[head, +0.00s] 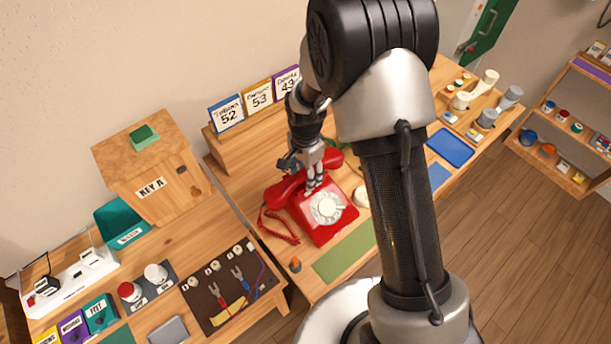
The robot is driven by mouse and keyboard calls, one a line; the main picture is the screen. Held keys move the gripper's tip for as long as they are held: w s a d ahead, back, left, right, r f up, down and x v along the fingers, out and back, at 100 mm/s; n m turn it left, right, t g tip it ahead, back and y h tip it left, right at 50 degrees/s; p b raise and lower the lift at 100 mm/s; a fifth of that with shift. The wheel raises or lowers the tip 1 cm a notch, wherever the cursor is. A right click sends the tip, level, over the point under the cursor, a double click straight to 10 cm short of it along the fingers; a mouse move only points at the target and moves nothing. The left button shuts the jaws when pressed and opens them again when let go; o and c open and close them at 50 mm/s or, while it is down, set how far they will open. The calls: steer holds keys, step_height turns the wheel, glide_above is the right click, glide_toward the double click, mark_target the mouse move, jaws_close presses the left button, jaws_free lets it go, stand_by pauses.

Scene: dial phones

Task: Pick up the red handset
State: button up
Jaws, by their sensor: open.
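A red dial phone (318,225) with a pale round dial sits on the wooden table. Its red handset (284,192) lies across the top of the phone, and a coiled red cord (277,226) hangs at its left. My gripper (312,184) is at the handset, over its middle, with the fingers pointing down. The jaws are open. The middle of the handset is partly hidden by the gripper, and I cannot tell whether the fingers touch it.
Number cards (258,97) stand behind the phone. A wooden box marked KEY A (150,187) is at the left. A green mat (344,250) in front of the phone is bare. My arm hides part of the table's right side.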

steer(key=shift+c, duration=0.6)
jaws_close()
